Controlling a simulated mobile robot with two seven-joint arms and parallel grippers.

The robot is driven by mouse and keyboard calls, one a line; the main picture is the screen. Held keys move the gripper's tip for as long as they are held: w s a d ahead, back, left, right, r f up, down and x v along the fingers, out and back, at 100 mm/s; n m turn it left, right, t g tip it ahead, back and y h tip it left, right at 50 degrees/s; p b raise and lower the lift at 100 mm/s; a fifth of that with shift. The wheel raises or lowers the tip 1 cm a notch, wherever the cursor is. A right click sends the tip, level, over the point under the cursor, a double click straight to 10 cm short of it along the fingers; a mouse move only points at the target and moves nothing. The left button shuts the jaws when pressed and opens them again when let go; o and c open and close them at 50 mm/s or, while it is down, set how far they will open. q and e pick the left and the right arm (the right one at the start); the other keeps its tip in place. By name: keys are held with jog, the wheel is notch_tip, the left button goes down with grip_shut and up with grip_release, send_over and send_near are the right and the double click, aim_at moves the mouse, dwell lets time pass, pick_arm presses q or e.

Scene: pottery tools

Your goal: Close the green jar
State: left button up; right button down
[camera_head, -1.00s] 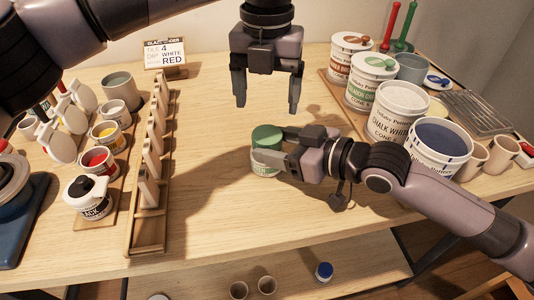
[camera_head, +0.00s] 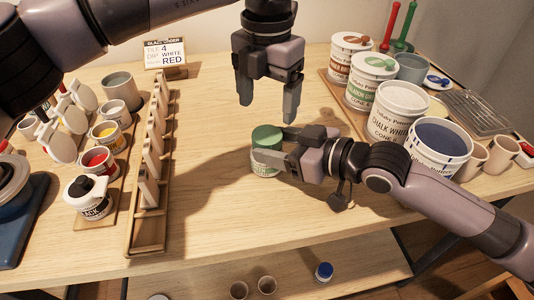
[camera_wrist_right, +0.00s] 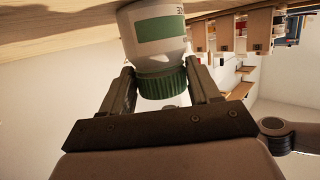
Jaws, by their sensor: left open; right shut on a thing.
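The small green jar has a white body with a green label and a green lid (camera_head: 266,136). It stands upright on the bare middle of the table. My right gripper (camera_head: 270,147) comes in from the right and is shut on the jar. In the right wrist view, which is upside down, the jar body (camera_wrist_right: 155,38) and ribbed lid (camera_wrist_right: 162,85) show between the two fingers. The lid sits on the jar; I cannot tell how tightly. My left gripper (camera_head: 268,103) points down above the jar, open and empty, with its fingers apart and clear of the lid.
A wooden rack (camera_head: 149,200) and several paint jars stand at left. Large tubs, including a chalk white one (camera_head: 399,108), stand at right behind my right arm. A sign (camera_head: 165,54) is at the back. A lower shelf holds a small blue-capped jar (camera_head: 323,271).

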aim_at(267, 134)
pick_arm(q)
notch_tip(267, 134, down, 7)
jog(key=shift+f, duration=0.1)
dwell(0.3)
jog(key=c, duration=1.1)
jog(key=shift+o, duration=0.2)
jog(key=shift+m, duration=1.6)
jog(key=o, duration=1.2)
jog(key=shift+c, duration=0.2)
jog(key=shift+r, duration=2.3)
